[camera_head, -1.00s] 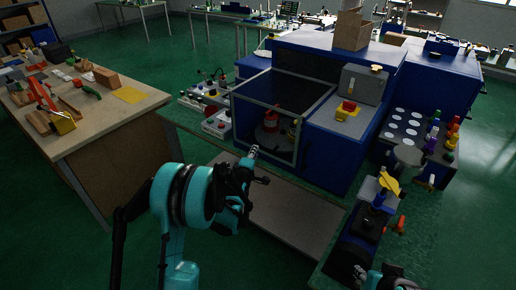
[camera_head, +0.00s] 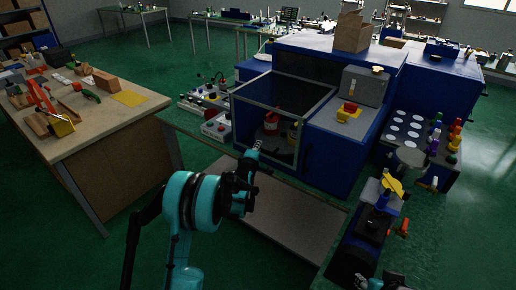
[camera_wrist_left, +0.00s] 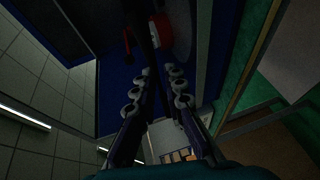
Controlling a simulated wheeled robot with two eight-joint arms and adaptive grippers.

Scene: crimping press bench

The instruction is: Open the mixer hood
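The mixer is a blue machine (camera_head: 335,160) at the centre of the head view. Its hood (camera_head: 265,129) has a pale rectangular frame around a dark opening. A red object (camera_head: 271,123) shows inside, and also in the left wrist view (camera_wrist_left: 164,27). My left gripper (camera_head: 257,146) is just in front of the frame's lower front edge. In the left wrist view its fingers (camera_wrist_left: 161,80) are apart with a gap between them, and I see nothing held. Whether a fingertip touches the frame cannot be told. Part of my right arm shows at the bottom edge; its fingers cannot be made out.
A wooden workbench (camera_head: 130,118) with tools stands at the left. A grey plate (camera_head: 285,215) lies in front of the mixer. A control box (camera_head: 363,86) and a red button on yellow (camera_head: 349,107) are on the mixer's right. A small station (camera_head: 372,222) stands at the lower right.

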